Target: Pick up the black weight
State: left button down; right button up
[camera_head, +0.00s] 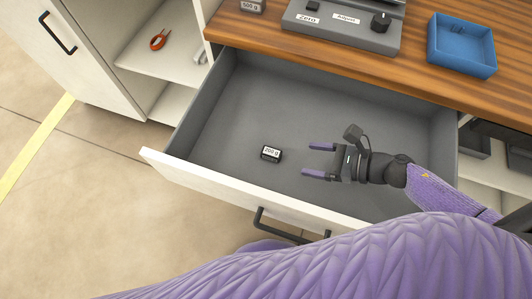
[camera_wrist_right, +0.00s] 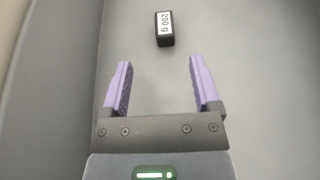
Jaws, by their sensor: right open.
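The black weight (camera_head: 271,154) with a white "200 g" label lies on the floor of the open grey drawer, left of my right gripper. My right gripper (camera_head: 319,160) is inside the drawer area, open and empty, with its purple fingers pointing left at the weight. In the right wrist view the weight (camera_wrist_right: 164,29) is beyond the fingertips of the gripper (camera_wrist_right: 159,75), roughly centred between them and apart from them. My left gripper is not in view.
The drawer (camera_head: 225,97) has grey walls and a white front with a dark handle. On the wooden counter are a scale (camera_head: 340,30), a blue tray (camera_head: 462,62) and a "500 g" weight (camera_head: 252,5). An orange-red item (camera_head: 158,41) lies on a shelf at left.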

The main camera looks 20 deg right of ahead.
aim_at(274, 153)
jog(key=shift+a+f, duration=0.1)
jog(key=shift+f, duration=0.65)
jog(key=b+x, duration=0.1)
jog(key=x, duration=0.3)
jog(key=b+x, duration=0.2)
jog(key=x, duration=0.3)
jog(key=shift+w+r, duration=0.2)
jog(key=shift+w, duration=0.1)
jog(key=shift+w+a, duration=0.15)
jog(key=shift+w, duration=0.05)
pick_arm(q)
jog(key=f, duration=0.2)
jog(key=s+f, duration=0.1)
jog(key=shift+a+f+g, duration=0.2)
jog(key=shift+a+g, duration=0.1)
pick_arm(e)
grip_shut()
